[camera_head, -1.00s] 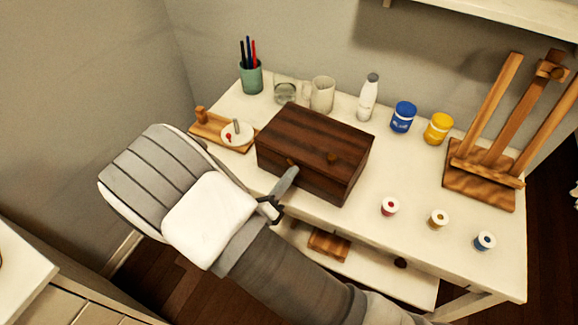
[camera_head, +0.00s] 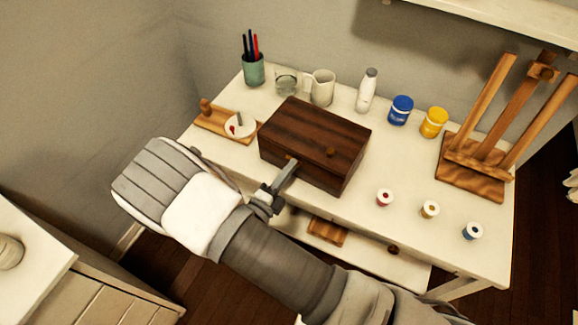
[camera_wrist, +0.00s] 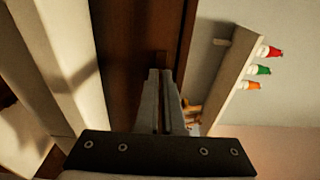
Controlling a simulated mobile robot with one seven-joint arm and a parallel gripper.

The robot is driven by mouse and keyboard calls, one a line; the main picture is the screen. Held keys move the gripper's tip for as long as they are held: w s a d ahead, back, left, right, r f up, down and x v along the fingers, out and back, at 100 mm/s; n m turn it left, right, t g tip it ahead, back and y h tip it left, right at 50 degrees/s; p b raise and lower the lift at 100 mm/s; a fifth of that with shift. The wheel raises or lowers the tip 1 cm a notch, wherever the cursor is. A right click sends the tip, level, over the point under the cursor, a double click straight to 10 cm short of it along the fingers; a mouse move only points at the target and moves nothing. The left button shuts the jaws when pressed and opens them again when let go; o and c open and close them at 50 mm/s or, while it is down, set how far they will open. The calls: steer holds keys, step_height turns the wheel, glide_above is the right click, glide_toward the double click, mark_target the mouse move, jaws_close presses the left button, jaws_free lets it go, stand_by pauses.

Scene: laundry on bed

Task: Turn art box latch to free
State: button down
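The art box (camera_head: 305,146) is a dark brown wooden box, closed, near the front edge of the white table. A small light wooden piece (camera_head: 291,159), likely the latch, shows at its front; a small brown piece also shows just past my fingertips in the wrist view (camera_wrist: 161,57). My gripper (camera_head: 289,166) is at the box's front face, fingertips at or very near this piece. In the wrist view its two fingers (camera_wrist: 161,74) lie close together with only a thin gap. Whether they touch the latch I cannot tell.
A brush cup (camera_head: 253,70), a glass jar (camera_head: 286,80), a mug (camera_head: 321,88) and a white bottle (camera_head: 367,90) stand behind the box. Blue (camera_head: 400,110) and yellow (camera_head: 433,122) jars and an easel (camera_head: 475,165) are to the right.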

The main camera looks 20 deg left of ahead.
stand_by(0.3)
steer(key=c, duration=1)
jaws_free()
steer(key=shift+c, duration=0.2)
steer(key=s+a, duration=0.3)
steer(key=s, duration=1.4)
